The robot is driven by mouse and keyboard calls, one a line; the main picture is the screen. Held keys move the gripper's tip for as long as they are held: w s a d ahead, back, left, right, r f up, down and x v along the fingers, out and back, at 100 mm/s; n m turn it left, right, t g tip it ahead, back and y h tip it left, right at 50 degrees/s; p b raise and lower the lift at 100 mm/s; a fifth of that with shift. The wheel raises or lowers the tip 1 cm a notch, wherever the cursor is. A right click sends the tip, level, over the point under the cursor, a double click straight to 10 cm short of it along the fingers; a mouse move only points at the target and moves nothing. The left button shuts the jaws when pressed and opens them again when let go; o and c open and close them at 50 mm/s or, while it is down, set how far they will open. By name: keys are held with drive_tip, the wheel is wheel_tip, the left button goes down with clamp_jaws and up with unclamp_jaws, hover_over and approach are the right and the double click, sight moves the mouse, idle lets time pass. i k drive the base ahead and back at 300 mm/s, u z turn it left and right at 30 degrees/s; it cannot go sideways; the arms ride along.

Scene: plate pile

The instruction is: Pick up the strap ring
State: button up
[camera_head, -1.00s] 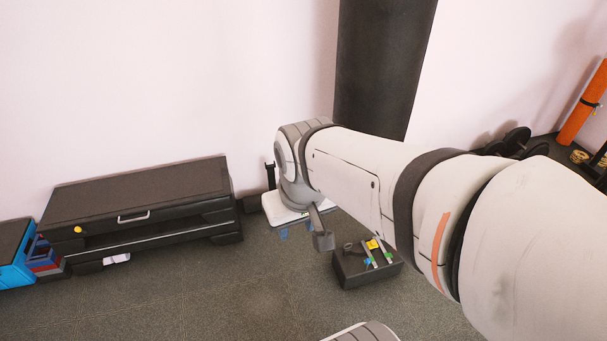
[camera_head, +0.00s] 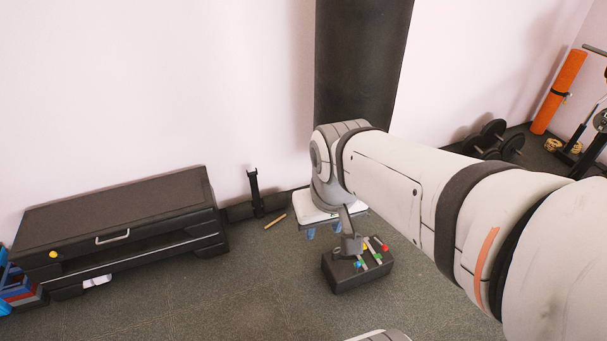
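A small dark ring-like item (camera_head: 338,253) lies at the left end of the top of a low black box (camera_head: 345,281); it may be the strap ring, but it is too small to be sure. My gripper (camera_head: 351,246) hangs over the back edge of the box, just right of that item. Its fingers are small and dark, and I cannot tell whether they are open or shut. I cannot tell whether it touches anything.
Small coloured pieces (camera_head: 376,246) and pale strips lie on the box top. A white-topped stand (camera_head: 312,216) is behind it, near a black column (camera_head: 362,60). A black drawer bench (camera_head: 120,215) stands left, dumbbells (camera_head: 490,140) at right. Floor between bench and box is clear.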

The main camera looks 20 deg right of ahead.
sight(336, 255)
drive_tip(key=i, duration=0.95)
drive_tip(key=u, duration=0.05)
